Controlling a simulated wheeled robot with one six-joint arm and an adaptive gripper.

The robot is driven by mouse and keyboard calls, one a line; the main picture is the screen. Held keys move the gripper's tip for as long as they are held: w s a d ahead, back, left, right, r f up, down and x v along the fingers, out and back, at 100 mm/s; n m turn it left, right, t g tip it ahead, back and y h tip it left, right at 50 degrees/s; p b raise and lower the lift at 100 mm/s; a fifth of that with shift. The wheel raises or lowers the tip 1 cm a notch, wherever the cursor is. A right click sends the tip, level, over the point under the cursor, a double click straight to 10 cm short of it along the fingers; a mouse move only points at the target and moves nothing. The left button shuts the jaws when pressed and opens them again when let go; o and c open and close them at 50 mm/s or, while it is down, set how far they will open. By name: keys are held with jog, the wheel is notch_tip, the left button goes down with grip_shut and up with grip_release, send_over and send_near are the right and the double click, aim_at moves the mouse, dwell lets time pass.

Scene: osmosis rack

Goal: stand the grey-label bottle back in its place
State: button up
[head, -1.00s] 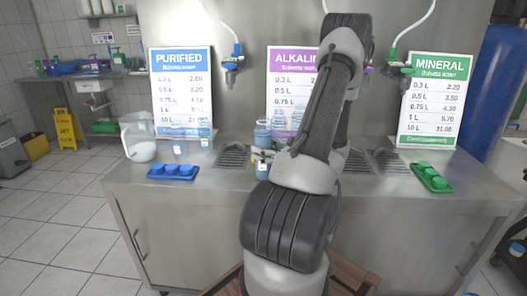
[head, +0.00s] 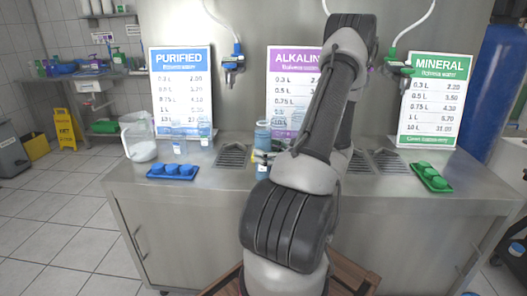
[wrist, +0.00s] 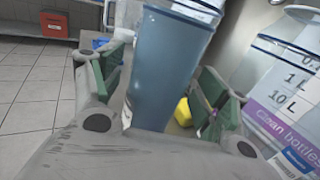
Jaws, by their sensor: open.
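My gripper (wrist: 162,88) is open in the wrist view, one green-padded finger on each side of a blue translucent bottle (wrist: 168,62). The bottle looks tilted there and I cannot see a grey label on it, so I cannot tell if it is the grey-label bottle. In the head view my arm hides most of the gripper. A blue bottle (head: 262,136) stands by the purple sign, left of my arm. A small bottle with a pale label (head: 262,168) shows in front of it, partly hidden.
A green tray (head: 432,178) lies at the right.

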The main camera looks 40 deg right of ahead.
jog(key=v, duration=1)
jog(key=a+r+n+g+y, duration=0.35)
jog(key=a+n+g, duration=0.4)
jog(key=a, duration=0.35)
jog(key=a+r+n+g+y, duration=0.2)
jog(key=a+r+n+g, duration=0.35)
jog(key=a+n, duration=0.45)
jog(key=s+a+r+n+h, duration=0.2)
jog(key=r+n+h, duration=0.2)
jog(key=n, duration=0.4)
jog(key=s+a+r+n+h, duration=0.2)
jog(key=r+n+h, duration=0.3)
jog(key=n, duration=0.3)
jog(key=shift+s+a+r, duration=0.15)
jog(key=shift+s+a, duration=0.1)
jog(key=shift+s, duration=0.2)
jog(key=shift+h, duration=0.25)
jog(key=shift+c, duration=0.2)
